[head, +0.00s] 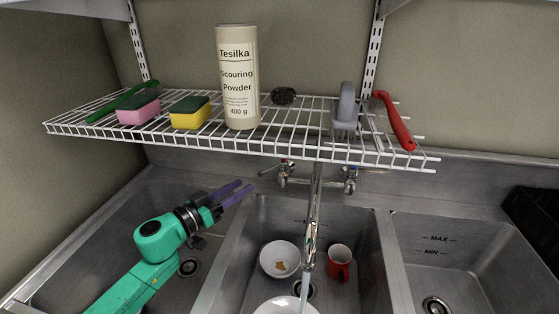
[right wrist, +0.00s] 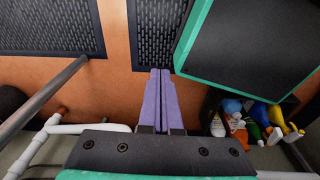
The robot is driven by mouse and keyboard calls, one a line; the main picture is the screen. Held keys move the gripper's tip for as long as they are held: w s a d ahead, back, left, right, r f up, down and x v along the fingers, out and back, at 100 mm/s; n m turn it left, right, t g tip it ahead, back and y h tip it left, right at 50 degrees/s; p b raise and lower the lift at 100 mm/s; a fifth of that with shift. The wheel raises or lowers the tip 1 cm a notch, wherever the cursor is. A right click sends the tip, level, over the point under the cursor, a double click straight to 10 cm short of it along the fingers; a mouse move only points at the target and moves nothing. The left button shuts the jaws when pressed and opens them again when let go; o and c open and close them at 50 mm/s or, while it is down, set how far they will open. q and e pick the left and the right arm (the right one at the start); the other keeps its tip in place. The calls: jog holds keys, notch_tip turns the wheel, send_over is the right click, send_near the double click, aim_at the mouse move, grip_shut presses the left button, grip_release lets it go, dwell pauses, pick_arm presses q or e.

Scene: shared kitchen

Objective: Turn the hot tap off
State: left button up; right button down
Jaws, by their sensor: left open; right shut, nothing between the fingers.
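The mixer tap (head: 314,205) stands at the back of the middle sink, its spout reaching forward. Water runs from the spout end. A left tap handle (head: 284,172) and a right tap handle (head: 349,178) sit on either side of the spout's base. The left handle's lever sticks out to the left; the colour marks are too small to tell which is hot. My left gripper (head: 247,185) is open and empty, to the left of the left handle and apart from it. My right gripper (right wrist: 161,72) is shut and empty in the right wrist view, away from the tap.
A wire shelf (head: 180,140) hangs above the taps, holding a powder canister (head: 237,80), sponges and brushes. Bowls (head: 280,259) and a red mug (head: 340,262) lie in the middle sink.

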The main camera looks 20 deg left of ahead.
aim_at(280, 163)
pick_arm(q)
jog(key=p+x, duration=0.1)
jog(key=x, duration=1)
jog(key=shift+w+d+r, duration=0.1)
jog(key=shift+w+r, duration=0.05)
jog(key=shift+w, duration=0.2)
jog(key=shift+w+d, duration=0.25)
jog(key=shift+w, duration=0.3)
grip_shut()
jog(key=shift+s, duration=0.1)
pick_arm(e)
jog(key=shift+s+r, duration=0.6)
jog(key=shift+s, duration=0.25)
